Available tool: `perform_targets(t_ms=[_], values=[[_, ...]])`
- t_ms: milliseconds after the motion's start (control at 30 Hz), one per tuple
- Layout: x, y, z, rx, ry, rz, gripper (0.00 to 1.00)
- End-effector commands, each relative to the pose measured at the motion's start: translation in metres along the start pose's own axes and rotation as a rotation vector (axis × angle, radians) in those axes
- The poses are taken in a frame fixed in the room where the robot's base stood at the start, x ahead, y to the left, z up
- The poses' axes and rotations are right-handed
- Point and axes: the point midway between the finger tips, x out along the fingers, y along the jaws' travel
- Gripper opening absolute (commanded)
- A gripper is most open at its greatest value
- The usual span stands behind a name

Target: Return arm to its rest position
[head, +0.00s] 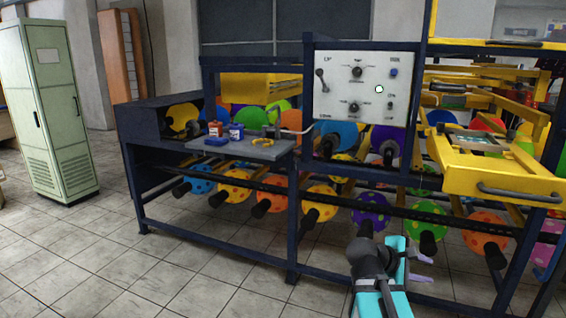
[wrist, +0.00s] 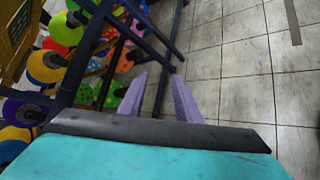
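My gripper (head: 424,268) is in the lower right of the head view, in front of the balloon printing machine and low beside its lower rail. Its two purple fingers (wrist: 160,98) show in the wrist view, spread apart with bare floor and a machine leg beyond them. Nothing is between them. My arm is teal and dark grey, folded near the bottom edge of the head view.
The machine's dark blue frame (head: 291,220) holds colored balloon discs. A white control panel (head: 335,90) has knobs. A yellow drawer (head: 470,178) juts out at right. A grey shelf (head: 270,152) carries small bottles. A green cabinet (head: 55,110) stands left. Tiled floor (head: 110,270) is clear.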

Motion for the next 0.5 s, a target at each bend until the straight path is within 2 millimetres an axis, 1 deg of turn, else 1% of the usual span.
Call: perform_targets(t_ms=[200,500], values=[[0.013,-0.034,-0.024,-0.038,0.023,-0.064,0.31],[0.029,-0.086,-0.054,-0.075,0.053,-0.156,0.31]])
